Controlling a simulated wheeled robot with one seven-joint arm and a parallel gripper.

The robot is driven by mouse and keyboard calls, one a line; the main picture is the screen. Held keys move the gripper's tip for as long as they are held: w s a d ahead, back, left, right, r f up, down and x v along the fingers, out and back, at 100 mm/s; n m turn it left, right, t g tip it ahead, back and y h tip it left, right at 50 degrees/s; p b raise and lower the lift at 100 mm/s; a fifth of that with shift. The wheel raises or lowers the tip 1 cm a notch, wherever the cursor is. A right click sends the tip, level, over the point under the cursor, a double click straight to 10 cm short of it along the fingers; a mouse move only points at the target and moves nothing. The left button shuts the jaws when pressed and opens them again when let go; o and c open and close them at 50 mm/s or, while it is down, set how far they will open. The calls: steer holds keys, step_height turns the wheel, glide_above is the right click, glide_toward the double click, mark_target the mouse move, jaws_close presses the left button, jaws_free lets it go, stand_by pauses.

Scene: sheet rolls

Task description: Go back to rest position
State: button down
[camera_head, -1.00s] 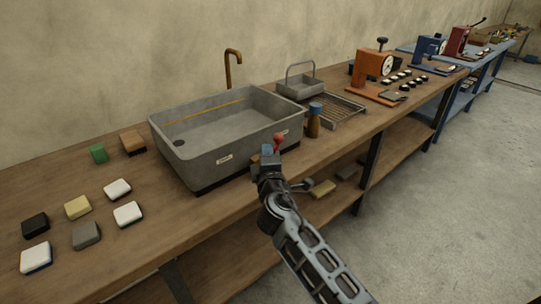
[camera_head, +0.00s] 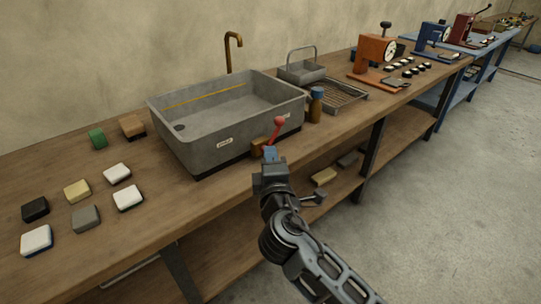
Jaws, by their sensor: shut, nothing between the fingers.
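My gripper (camera_head: 270,153) is in front of the right front corner of the grey sink (camera_head: 225,142), over the bench's front edge. Its blue-tipped fingers are shut and nothing shows between them. My arm reaches up from the lower right. A red-knobbed lever (camera_head: 279,122) on a small brown base stands just behind the fingertips, by the sink wall. Whether the fingers touch the base cannot be told, as they overlap it in the picture.
The wooden bench (camera_head: 150,222) holds several sponge-like blocks (camera_head: 77,190) at left. A brown bottle with a blue cap (camera_head: 316,105) and a wire rack (camera_head: 340,93) stand right of the sink. An orange press (camera_head: 374,60) is farther back. The floor (camera_head: 450,190) at right is clear.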

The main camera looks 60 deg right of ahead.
stand_by(0.4)
steer(key=s+a+f+t+y, duration=0.2)
steer(key=s+a+f+y, duration=0.7)
steer(key=s+a, duration=0.45)
steer(key=s+a+r+m+y, duration=0.2)
steer(key=s+a+r+m, duration=0.2)
steer(key=s, duration=0.3)
steer(key=s+a+r+m+t+y, duration=0.1)
steer(key=s+a+r+m+y, duration=0.2)
steer(key=s, duration=0.5)
steer(key=shift+s+a+r+m, duration=0.3)
steer(key=shift+a+r+m, duration=0.3)
steer(key=shift+r, duration=0.3)
